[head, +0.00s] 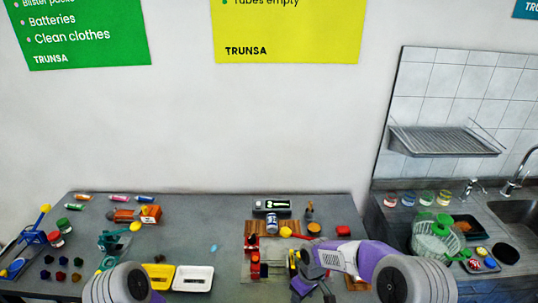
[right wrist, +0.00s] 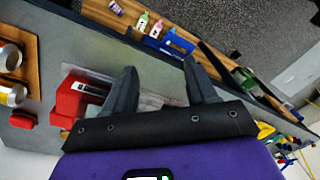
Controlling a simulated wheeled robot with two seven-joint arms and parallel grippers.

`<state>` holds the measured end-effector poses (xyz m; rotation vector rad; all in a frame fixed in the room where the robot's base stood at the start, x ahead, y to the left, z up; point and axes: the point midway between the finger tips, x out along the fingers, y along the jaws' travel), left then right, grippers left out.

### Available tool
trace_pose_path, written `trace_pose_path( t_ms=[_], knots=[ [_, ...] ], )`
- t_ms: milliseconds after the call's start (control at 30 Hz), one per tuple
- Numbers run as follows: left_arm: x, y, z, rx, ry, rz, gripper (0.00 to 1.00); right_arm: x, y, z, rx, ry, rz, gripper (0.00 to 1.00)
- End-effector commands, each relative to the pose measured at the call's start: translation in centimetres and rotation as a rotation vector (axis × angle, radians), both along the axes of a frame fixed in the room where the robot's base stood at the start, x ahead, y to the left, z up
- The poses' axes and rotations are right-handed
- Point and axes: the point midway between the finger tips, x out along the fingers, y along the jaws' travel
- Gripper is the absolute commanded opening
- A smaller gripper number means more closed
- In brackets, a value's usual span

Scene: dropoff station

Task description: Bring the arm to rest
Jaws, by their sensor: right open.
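My right arm (head: 369,258), purple and grey, reaches in from the lower right of the head view. Its gripper (head: 308,272) is low over the table, at the right side of the items in the middle. In the right wrist view the two dark fingers of the right gripper (right wrist: 160,68) stand apart with nothing held between them. A red object (right wrist: 72,104) with a pale part is close to the left finger there; I cannot tell whether they touch.
The grey table (head: 220,220) holds a yellow tray (head: 158,278), a white tray (head: 193,279), an orange box (head: 150,214) and small coloured items. A sink counter with a green-rimmed basket (head: 434,240) adjoins at right. The table's back middle is fairly clear.

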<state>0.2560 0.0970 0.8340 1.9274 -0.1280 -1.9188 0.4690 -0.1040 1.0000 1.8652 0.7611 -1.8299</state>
Motion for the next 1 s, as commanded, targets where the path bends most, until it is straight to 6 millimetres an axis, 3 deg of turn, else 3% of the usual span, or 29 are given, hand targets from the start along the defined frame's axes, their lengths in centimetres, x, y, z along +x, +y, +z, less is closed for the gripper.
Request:
trace_pose_path(
  t_ms=[33, 267, 500, 700, 833, 1000],
  knots=[
    [0.1, 0.0, -0.6, 0.0, -0.002, 0.001, 0.0, -0.9, 0.1, -2.1, 0.021, 0.016, -0.028, 0.57],
    [0.1, 0.0, -2.5, 0.0, -0.001, 0.0, 0.0, -5.4, 1.0, -10.2, 0.137, 0.064, -0.21, 0.57],
    [0.1, 0.0, -5.8, 0.0, -0.001, 0.0, 0.0, -14.5, 1.5, -20.3, 0.253, 0.137, -0.595, 0.57],
    [0.1, 0.0, -7.3, 0.0, -0.001, 0.0, 0.0, -19.9, 1.0, -23.6, 0.265, 0.155, -0.844, 0.57],
    [0.1, 0.0, -7.5, 0.0, -0.001, 0.0, 0.0, -21.1, 0.7, -24.0, 0.261, 0.155, -0.907, 0.57],
    [0.1, 0.0, -7.4, 0.0, -0.001, 0.0, 0.0, -21.2, 0.7, -23.9, 0.261, 0.152, -0.917, 0.57]
  ],
)
